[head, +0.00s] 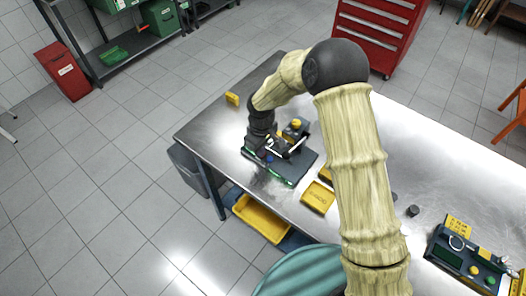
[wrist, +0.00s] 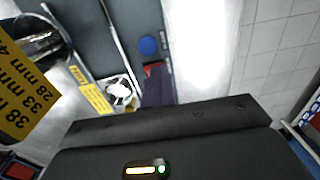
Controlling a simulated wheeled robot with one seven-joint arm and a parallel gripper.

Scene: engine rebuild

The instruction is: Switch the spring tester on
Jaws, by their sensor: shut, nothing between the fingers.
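The dark device (head: 285,172) at the table's left end, which I take to be the spring tester, has a flat base, a lever-like bar and a yellow knob (head: 296,124). My gripper (head: 264,147) is low over its left side, shut and empty; I cannot tell whether it touches. In the wrist view my gripper's black body fills the bottom and its fingertips are hidden. Beyond it the device's grey deck shows a round blue button (wrist: 148,45), a small red part (wrist: 153,70) and a yellow scale label (wrist: 97,98). Whether the device is on, I cannot tell.
A yellow tray (head: 318,197) lies beside the device on the steel table (head: 420,150). Another device (head: 468,262) with a screen and buttons stands at the right. A yellow card with millimetre figures (wrist: 24,100) is close at the left of the wrist view.

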